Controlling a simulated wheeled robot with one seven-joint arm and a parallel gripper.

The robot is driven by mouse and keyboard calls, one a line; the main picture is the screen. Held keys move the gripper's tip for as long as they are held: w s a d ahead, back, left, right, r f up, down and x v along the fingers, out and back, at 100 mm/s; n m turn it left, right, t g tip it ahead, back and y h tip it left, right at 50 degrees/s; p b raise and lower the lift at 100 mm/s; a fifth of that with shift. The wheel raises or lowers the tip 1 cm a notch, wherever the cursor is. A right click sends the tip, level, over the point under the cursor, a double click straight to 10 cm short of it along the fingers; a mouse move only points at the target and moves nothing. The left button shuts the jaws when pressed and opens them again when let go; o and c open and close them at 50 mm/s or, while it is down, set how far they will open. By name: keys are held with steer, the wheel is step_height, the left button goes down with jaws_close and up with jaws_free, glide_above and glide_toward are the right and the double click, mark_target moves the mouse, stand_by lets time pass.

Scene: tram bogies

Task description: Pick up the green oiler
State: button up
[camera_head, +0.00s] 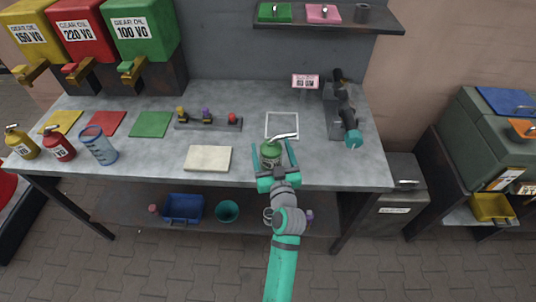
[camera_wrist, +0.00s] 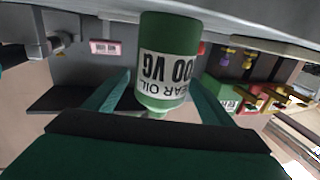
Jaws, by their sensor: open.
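The green oiler (camera_head: 270,150) stands near the front edge of the workbench, below the white square outline, with its pale spout pointing to the right. In the wrist view the green oiler (camera_wrist: 168,62) fills the upper middle, with a white label reading gear oil and "00 VG"; the view is upside down. My gripper (camera_head: 273,160) is open, with one finger on either side of the oiler.
A beige pad (camera_head: 208,158) lies left of the oiler. A yellow oiler (camera_head: 22,143), a red oiler (camera_head: 59,144) and a clear beaker (camera_head: 99,147) stand at the left. A dark tool with a teal end (camera_head: 346,115) sits at the right. A shelf (camera_head: 330,22) hangs above.

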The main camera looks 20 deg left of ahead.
steer(key=shift+x, duration=1.85)
steer(key=shift+s+a, duration=0.1)
steer(key=c, duration=1.2)
steer(key=shift+r, duration=0.1)
steer(key=c, duration=0.4)
steer(key=shift+r, duration=0.1)
